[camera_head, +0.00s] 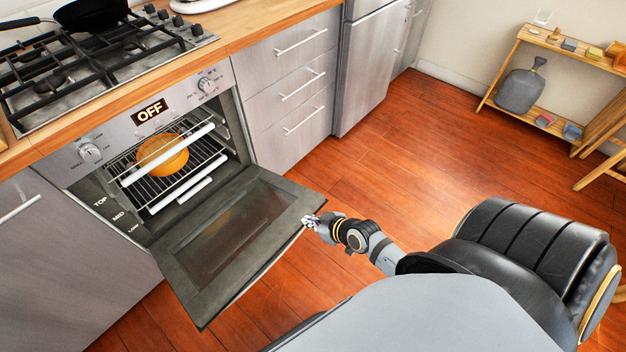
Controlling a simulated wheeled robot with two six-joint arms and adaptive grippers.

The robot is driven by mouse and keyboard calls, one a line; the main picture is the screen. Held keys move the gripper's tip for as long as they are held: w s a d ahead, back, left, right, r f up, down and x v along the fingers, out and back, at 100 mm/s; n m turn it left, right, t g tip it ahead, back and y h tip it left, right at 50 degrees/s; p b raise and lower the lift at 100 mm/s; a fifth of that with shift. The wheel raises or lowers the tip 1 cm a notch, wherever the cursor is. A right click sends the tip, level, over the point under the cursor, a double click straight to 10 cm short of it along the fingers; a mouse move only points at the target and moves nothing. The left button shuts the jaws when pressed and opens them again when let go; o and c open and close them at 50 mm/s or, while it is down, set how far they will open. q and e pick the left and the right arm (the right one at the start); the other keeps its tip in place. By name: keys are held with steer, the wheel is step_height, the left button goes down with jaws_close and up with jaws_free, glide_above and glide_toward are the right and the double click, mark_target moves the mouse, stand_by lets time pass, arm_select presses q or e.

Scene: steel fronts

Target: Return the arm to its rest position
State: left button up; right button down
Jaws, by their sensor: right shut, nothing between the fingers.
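My right gripper (311,222) is shut and empty. It is at the right edge of the lowered oven door (225,235), close to its outer rim; I cannot tell whether it touches the door. My right arm (380,250) reaches forward from my body at the lower right. My left gripper is not in view. The oven (100,152) stands open, with its door hanging down and outward. An orange round item (162,153) sits on the wire rack inside. The oven display (150,111) reads OFF.
A gas hob (60,85) with a dark pan (92,14) is above the oven. Steel drawers (290,85) stand right of it. The wooden floor (400,165) between is clear.

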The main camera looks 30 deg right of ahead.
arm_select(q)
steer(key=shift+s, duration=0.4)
arm_select(e)
steer(key=shift+s+d+r, duration=0.15)
steer(key=shift+s+r, duration=0.25)
steer(key=shift+s, duration=0.2)
steer(key=s+d+f+m+g+h, duration=0.1)
steer(key=s+d+f, duration=0.15)
steer(key=f, duration=0.45)
steer(key=s+d+f+m+g+h, duration=0.1)
steer(key=s+d+f+g, duration=0.1)
steer(key=s+f, duration=0.35)
steer(key=s+d+f+g+h, duration=0.1)
steer(key=s+d+f, duration=0.1)
steer(key=f, duration=0.6)
steer(key=s+f+m+g, duration=0.1)
steer(key=s+f+g, duration=0.3)
steer(key=s+f, duration=0.9)
arm_select(q)
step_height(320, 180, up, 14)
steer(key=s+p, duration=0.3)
steer(key=p, duration=1.2)
arm_select(e)
steer(key=s+r, duration=0.3)
steer(key=r, duration=0.4)
steer(key=s+a+r, duration=0.1)
steer(key=s+r, duration=0.2)
steer(key=r, duration=0.5)
steer(key=shift+s+h, duration=0.25)
steer(key=shift+h, duration=0.15)
